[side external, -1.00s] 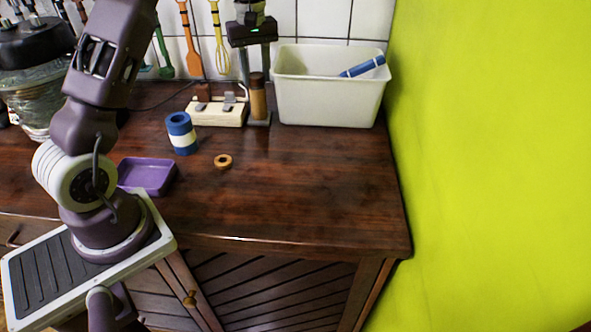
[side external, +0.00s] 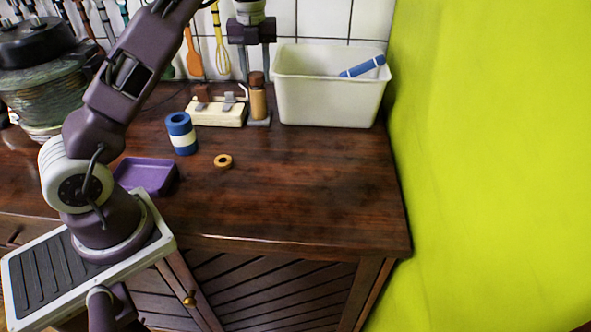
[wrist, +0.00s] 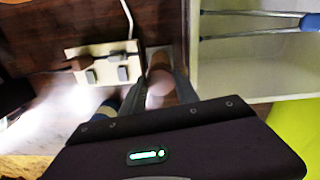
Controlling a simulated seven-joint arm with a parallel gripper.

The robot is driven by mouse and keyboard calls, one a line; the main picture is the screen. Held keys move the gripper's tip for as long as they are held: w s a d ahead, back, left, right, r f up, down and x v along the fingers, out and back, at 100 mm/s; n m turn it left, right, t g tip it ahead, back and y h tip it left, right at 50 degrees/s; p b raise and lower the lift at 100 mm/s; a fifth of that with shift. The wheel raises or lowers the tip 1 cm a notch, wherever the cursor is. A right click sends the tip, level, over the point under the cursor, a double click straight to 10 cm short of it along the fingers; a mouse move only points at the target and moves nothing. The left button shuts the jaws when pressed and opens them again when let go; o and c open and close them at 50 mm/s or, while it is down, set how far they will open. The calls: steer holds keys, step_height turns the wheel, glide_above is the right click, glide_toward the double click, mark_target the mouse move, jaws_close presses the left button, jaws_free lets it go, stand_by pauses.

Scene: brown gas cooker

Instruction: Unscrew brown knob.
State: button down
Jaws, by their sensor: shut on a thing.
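The brown knob (side external: 257,79) sits on top of an upright tan cylinder (side external: 258,103) on a small grey base. My gripper (side external: 257,66) points down from above, with its fingers around the knob. In the wrist view my gripper (wrist: 160,70) has one finger on each side of the knob (wrist: 159,60), shut on it. A rounded pinkish-tan surface shows between the fingers. The exact finger contact is partly hidden, and the knob's thread cannot be seen.
A white bin (side external: 328,102) holding a blue object (side external: 362,67) stands close to the right. A blue-and-white roll (side external: 181,133), a small orange ring (side external: 222,161) and a purple tray (side external: 146,176) lie nearer. The counter's front right is clear.

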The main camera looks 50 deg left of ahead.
steer(key=shift+r, duration=1.7)
steer(key=shift+r, duration=0.1)
steer(key=shift+r, duration=1.4)
